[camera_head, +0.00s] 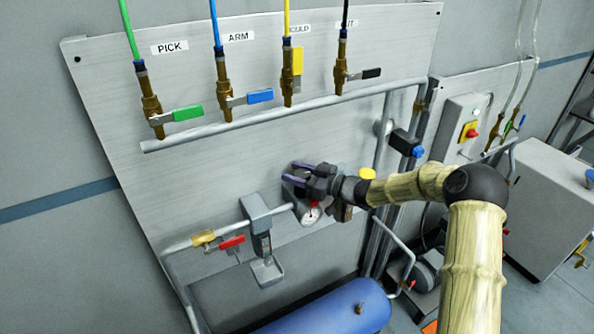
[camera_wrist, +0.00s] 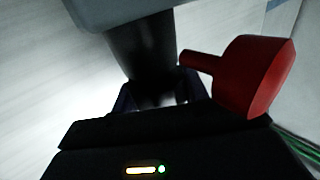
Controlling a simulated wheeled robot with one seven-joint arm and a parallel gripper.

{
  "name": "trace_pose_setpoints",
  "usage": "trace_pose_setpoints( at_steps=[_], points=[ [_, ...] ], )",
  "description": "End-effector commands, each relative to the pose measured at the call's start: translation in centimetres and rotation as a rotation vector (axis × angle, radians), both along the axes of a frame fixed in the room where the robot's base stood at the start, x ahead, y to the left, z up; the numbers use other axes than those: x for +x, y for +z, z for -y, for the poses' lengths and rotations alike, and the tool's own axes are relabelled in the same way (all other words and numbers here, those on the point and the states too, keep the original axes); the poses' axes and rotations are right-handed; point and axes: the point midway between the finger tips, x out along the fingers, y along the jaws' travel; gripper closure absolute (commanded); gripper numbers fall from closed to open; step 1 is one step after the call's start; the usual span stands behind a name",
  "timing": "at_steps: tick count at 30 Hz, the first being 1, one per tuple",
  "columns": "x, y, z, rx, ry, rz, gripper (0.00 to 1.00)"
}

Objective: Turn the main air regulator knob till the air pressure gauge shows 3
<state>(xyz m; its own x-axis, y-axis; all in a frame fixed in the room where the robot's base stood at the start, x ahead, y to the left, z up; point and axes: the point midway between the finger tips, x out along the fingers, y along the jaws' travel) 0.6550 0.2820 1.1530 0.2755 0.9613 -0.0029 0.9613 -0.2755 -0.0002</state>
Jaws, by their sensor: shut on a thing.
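My gripper (camera_head: 296,177) reaches in from the right to the regulator on the metal panel, above the pressure gauge (camera_head: 312,215). In the wrist view, the dark regulator knob (camera_wrist: 142,45) runs down from a grey body (camera_wrist: 130,10) to between the fingers of my gripper (camera_wrist: 158,97), which is shut on it. In the head view the knob is mostly hidden by my gripper. The gauge has a small white face with some red, partly covered by my arm, and its reading is too small to tell.
A red part with a short stem (camera_wrist: 258,75) stands close right of the fingers. A grey filter unit (camera_head: 257,215) and a red-handled valve (camera_head: 231,243) are left of the gauge. Coloured-handled valves line the pipe above. A blue tank (camera_head: 325,310) lies below.

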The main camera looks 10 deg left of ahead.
Motion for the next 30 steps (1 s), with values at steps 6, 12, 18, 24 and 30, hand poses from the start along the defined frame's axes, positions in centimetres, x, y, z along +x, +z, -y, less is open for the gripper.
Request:
trace_pose_setpoints(
  at_steps=[6, 12, 18, 24, 30],
  points=[
    [-0.08, 0.24, -0.06, 0.004, 0.093, 0.002, 0.79],
    [-0.14, 0.25, -0.03, 0.004, 0.137, 0.002, 0.78],
    [-0.19, 0.27, -0.05, 0.005, 0.15, 0.003, 0.78],
    [-0.19, 0.3, -0.07, 0.006, 0.149, 0.003, 0.78],
    [-0.2, 0.27, -0.07, 0.005, 0.149, 0.003, 0.34]
  ],
)
